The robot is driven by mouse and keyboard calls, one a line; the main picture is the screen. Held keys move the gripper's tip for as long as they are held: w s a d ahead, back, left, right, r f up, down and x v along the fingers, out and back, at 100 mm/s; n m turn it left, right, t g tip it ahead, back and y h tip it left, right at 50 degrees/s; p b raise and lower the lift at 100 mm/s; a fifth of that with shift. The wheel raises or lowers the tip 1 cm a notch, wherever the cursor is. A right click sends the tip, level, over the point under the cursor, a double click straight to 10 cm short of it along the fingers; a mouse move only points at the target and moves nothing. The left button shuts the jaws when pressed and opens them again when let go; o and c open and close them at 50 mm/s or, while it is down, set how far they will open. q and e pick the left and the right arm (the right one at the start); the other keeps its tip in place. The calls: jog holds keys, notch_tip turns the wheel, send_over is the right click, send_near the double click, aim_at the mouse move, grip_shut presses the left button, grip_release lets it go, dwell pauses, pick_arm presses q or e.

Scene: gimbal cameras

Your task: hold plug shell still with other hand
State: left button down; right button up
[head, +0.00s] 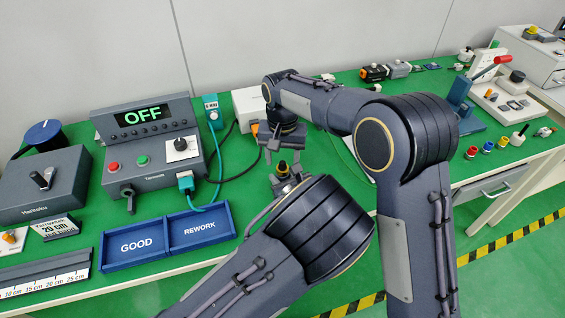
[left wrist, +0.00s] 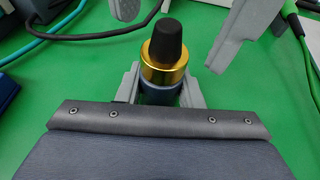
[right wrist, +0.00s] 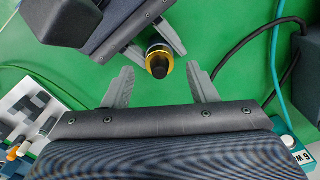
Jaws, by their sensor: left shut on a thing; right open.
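The plug shell has a black tapered end, a gold collar and a dark lower body. It shows in the left wrist view (left wrist: 165,68), in the right wrist view (right wrist: 158,66) and small in the head view (head: 283,167). My left gripper (left wrist: 161,92) is shut on its lower body, with one finger on each side. My right gripper (right wrist: 161,84) is open and empty; its fingers are apart and do not touch the shell. In the head view the right gripper (head: 282,152) hangs just beyond and above the shell. The shell's lowest part is hidden.
The GOOD tray (head: 143,263) and REWORK tray (head: 200,245) lie left of my grippers. The tester (head: 152,150) reads OFF, with a teal cable beside it. A black cable (head: 232,180) runs behind the grippers. Green bench top is clear around the shell.

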aim_at(283, 176)
jog(key=shift+r, duration=0.9)
jog(key=shift+c, duration=0.4)
jog(key=n, duration=0.2)
jog(key=r+n, duration=0.1)
jog(key=n, duration=0.1)
jog(key=shift+r, duration=0.2)
notch_tip(283, 176, up, 2)
jog(key=n, duration=0.5)
jog(key=shift+n, duration=0.3)
jog(key=shift+f, duration=4)
